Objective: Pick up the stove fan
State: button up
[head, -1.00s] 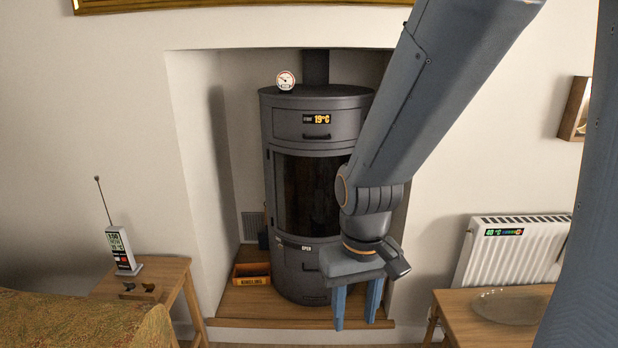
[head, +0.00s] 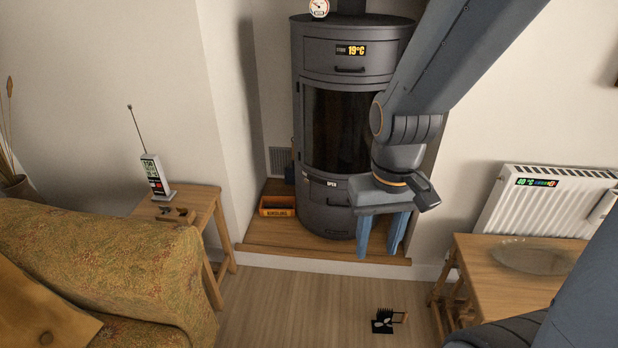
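A small black object with a thin copper-coloured handle (head: 383,321), which looks like the stove fan, stands on the wooden floor in front of the hearth. It is at the bottom of the head view, slightly right of centre. My gripper (head: 379,250) points down in front of the stove's right side, higher in the picture than the fan and apart from it. Its two blue fingers are spread with nothing between them.
The dark stove (head: 350,130) stands on a raised hearth (head: 270,240) with an orange kindling box (head: 277,206). A side table (head: 195,205) and sofa (head: 110,260) are left. A wooden table (head: 480,262) and radiator (head: 535,215) are right. Floor around the fan is mostly clear.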

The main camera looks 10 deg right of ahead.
aim_at(384, 323)
jog(key=z, duration=2)
jog(key=k, duration=0.85)
jog(key=u, duration=0.95)
jog(key=i, duration=0.45)
jog(key=z, duration=0.05)
